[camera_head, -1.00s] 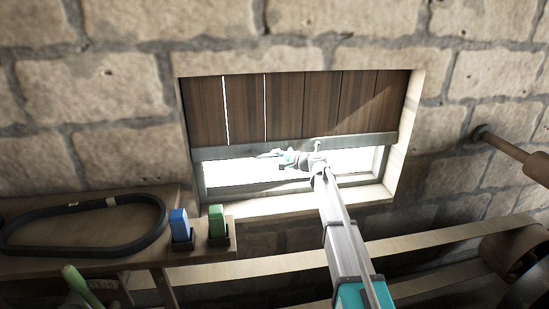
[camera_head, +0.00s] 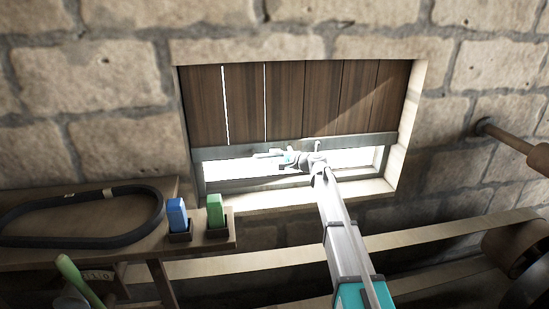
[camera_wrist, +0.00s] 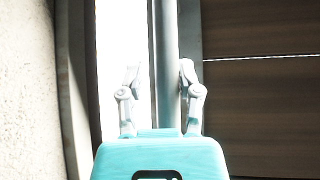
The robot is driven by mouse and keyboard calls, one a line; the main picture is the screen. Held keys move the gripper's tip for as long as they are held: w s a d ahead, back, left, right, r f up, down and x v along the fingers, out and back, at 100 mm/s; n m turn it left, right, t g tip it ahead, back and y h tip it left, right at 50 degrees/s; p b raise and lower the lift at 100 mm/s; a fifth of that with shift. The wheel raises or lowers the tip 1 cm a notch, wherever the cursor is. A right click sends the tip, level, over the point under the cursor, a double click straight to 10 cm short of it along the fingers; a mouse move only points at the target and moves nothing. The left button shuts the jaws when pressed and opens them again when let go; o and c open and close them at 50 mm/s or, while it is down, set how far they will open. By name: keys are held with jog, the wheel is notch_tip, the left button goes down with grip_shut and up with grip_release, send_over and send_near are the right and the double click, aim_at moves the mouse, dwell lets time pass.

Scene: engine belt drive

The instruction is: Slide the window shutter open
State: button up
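The window shutter (camera_head: 285,98) is a panel of brown vertical planks with a grey bottom rail (camera_head: 240,150). It covers most of the window, leaving a narrow bright gap below. A small pale post (camera_head: 317,146) stands at the rail. My gripper (camera_head: 272,157) is in front of the gap, just under the rail, pointing left. In the wrist view, my gripper (camera_wrist: 159,76) has its fingers apart. A pale grey bar (camera_wrist: 166,40) runs between the fingers in the picture; I cannot tell whether they touch it. The shutter planks (camera_wrist: 260,100) lie right of it there.
The stone window sill (camera_head: 300,202) borders the opening below. A wooden bench (camera_head: 130,255) at lower left holds a black belt (camera_head: 85,242), a blue block (camera_head: 177,214) and a green block (camera_head: 215,211). A wide pale belt (camera_head: 240,268) and a roller (camera_head: 520,252) are at lower right.

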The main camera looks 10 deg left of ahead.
jog(key=shift+s+d, duration=0.1)
jog(key=p+v, duration=0.2)
jog(key=v, duration=1.3)
jog(key=shift+s+d, duration=0.2)
jog(key=shift+d, duration=0.05)
dwell(1.6)
dwell(0.5)
jog(key=shift+o, duration=1.4)
jog(key=shift+a, duration=0.1)
jog(key=s+a+m+t+h+p, duration=0.2)
jog(key=s+a+m+t+h, duration=0.1)
jog(key=a, duration=0.3)
jog(key=shift+s+r+m+t+h, duration=0.2)
jog(key=shift+r+m+t+h, duration=0.2)
jog(key=shift+t+h, duration=0.35)
jog(key=shift+w, duration=0.15)
jog(key=b+x, duration=0.2)
jog(key=x, duration=1.1)
jog(key=shift+w+a+b, duration=0.25)
jog(key=shift+b, duration=0.1)
